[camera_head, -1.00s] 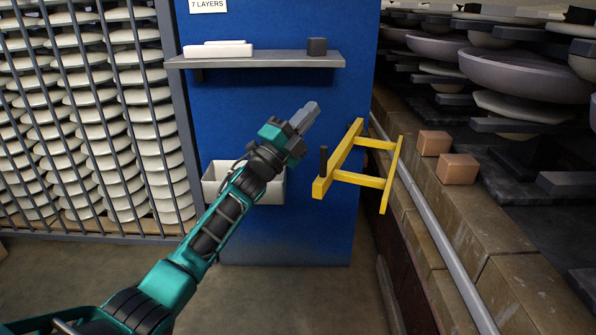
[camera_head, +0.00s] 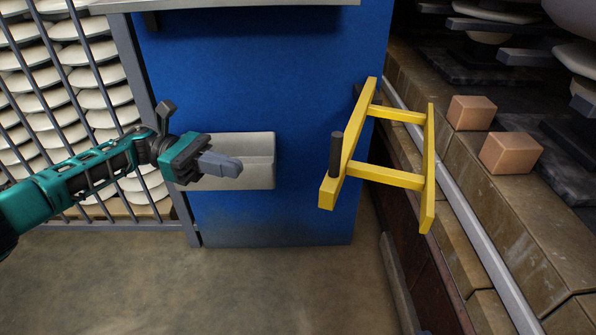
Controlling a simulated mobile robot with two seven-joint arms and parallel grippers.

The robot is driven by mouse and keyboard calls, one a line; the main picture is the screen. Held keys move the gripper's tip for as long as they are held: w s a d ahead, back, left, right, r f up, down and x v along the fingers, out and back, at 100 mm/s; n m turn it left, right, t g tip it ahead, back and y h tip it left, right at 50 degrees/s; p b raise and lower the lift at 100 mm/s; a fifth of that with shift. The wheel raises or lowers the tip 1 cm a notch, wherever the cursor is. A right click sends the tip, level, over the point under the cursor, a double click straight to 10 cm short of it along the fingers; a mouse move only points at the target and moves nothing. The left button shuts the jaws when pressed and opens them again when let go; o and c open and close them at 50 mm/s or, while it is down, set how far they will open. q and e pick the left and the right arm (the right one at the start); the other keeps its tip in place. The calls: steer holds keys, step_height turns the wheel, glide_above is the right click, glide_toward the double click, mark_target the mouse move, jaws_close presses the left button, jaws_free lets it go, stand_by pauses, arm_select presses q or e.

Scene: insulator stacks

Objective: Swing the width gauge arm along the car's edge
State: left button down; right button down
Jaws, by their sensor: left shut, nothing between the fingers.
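The width gauge arm (camera_head: 430,170) is a yellow frame of two long bars joined by two crossbars. It stands out from the right side of the blue panel, with its outer bar close to the car's edge (camera_head: 470,222). A dark upright handle (camera_head: 336,154) rises from the near end of its left bar. My left gripper (camera_head: 238,168) is shut and empty, left of the handle and apart from it, in front of a pale bin. My right gripper is not in view.
The blue panel (camera_head: 300,90) carries the pale bin (camera_head: 262,150) and a grey shelf (camera_head: 230,4). Two orange blocks (camera_head: 510,152) sit on the car's ledge, with a grey rail (camera_head: 462,205) along its side. Barred racks of white discs stand at left. The floor (camera_head: 260,285) in front is clear.

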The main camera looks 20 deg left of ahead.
arm_select(q)
steer(key=s+d, duration=0.1)
steer(key=d, duration=1.3)
steer(key=shift+p, duration=0.35)
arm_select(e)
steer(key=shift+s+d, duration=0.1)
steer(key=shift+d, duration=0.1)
